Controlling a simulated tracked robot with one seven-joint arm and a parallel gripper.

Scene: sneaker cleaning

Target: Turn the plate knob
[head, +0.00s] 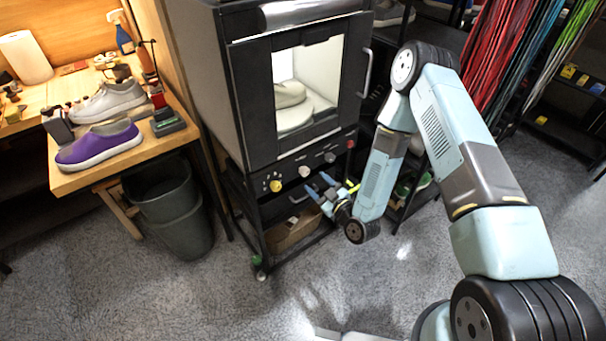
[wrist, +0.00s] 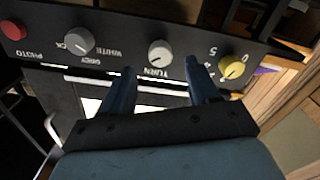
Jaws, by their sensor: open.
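The knob labelled TURN (wrist: 160,53) is white and round, on the black control panel of the photo cabinet. It also shows in the head view (head: 304,171), second from the left in the row. My gripper (wrist: 158,70) is open and empty. Its two blue fingers point at the panel, and the TURN knob appears between and just beyond the fingertips. In the head view my gripper (head: 319,187) is in front of the panel, slightly below the knob. A pale shoe (head: 289,94) sits on the white plate (head: 294,118) behind the cabinet's window.
A yellow knob (wrist: 233,66), a grey knob (wrist: 79,41) and a red button (wrist: 13,29) flank the TURN knob. A bin (head: 175,215) stands left of the cabinet, beside a wooden bench with a purple shoe (head: 98,145). The floor in front is clear.

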